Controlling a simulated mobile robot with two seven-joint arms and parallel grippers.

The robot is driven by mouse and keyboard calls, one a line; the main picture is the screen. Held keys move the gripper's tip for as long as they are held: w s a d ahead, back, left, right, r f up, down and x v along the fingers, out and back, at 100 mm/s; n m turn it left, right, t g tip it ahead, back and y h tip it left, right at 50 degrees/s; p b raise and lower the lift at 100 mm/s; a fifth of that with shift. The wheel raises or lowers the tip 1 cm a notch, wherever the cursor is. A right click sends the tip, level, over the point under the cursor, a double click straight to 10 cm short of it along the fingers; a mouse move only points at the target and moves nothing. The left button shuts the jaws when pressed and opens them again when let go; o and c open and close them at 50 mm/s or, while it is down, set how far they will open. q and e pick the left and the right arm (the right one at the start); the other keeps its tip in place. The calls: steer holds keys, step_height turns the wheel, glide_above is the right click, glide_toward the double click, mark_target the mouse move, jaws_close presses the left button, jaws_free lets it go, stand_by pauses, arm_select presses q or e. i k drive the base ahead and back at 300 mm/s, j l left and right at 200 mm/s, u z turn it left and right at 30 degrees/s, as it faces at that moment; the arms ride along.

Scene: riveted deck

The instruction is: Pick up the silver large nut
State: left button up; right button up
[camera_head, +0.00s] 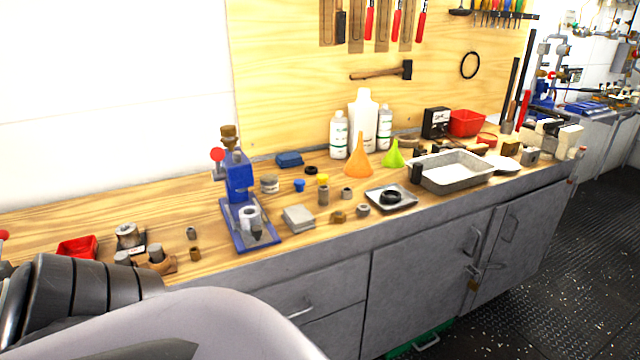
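A silver nut (362,210), which looks like the large one, lies on the wooden bench top near its front edge. It sits just left of a square grey tray (404,202) holding a black ring. A brass-coloured nut (338,216) lies to its left. A smaller grey nut-like piece (346,194) lies behind it. Part of my own arm fills the lower left, well away from the silver nut. Neither gripper's fingers are in view.
A blue press (239,185) stands left of the nuts, with a light grey box (298,217) between. An orange funnel (358,160) and white bottles stand behind. A metal pan (452,172) is to the right. Grey cabinets (420,255) drop below the bench edge.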

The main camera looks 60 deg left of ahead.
mark_target(362, 209)
steer(key=u, duration=1.55)
